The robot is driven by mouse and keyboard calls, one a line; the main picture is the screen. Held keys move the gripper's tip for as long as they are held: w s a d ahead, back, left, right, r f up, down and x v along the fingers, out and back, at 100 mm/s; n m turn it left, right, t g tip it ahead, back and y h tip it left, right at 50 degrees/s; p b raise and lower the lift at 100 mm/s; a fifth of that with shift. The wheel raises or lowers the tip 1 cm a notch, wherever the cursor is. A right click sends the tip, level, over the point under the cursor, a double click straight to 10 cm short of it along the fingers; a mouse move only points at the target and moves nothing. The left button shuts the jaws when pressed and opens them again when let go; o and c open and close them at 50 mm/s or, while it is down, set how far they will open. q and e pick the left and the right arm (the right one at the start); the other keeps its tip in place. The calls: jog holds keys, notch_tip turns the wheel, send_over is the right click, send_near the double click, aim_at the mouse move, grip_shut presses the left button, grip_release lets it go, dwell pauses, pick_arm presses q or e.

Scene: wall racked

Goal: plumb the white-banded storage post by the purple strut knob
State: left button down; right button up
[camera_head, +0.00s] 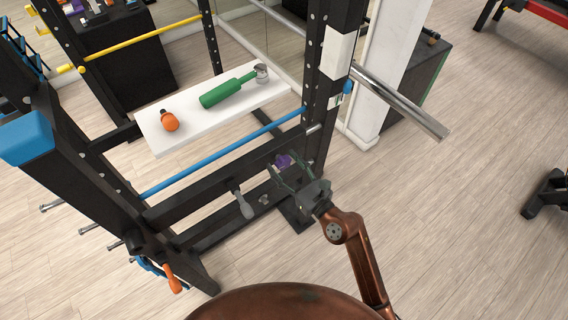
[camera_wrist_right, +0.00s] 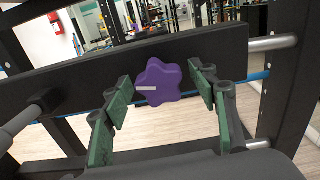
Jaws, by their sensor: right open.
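The purple strut knob (camera_wrist_right: 160,80) is star-shaped with a pale line on its face. In the right wrist view it sits on a black crossbar, between and beyond the open fingers of my right gripper (camera_wrist_right: 160,100). I cannot tell whether a finger touches it. In the head view the purple knob (camera_head: 284,161) shows just past the fingertips of my right gripper (camera_head: 284,174). The white-banded storage post (camera_head: 337,55) is black with a white band and stands above and right of the gripper. My left gripper is not in view.
A white shelf (camera_head: 195,132) holds an orange kettlebell-like item (camera_head: 169,121), a green bottle (camera_head: 228,91) and a grey-white cup-like item (camera_head: 261,74). A steel bar (camera_head: 400,98) sticks out right of the post. A grey handle (camera_head: 243,204) is left of the knob.

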jog(key=shift+c, duration=0.6)
jog(key=c, duration=1)
jog(key=shift+c, duration=0.4)
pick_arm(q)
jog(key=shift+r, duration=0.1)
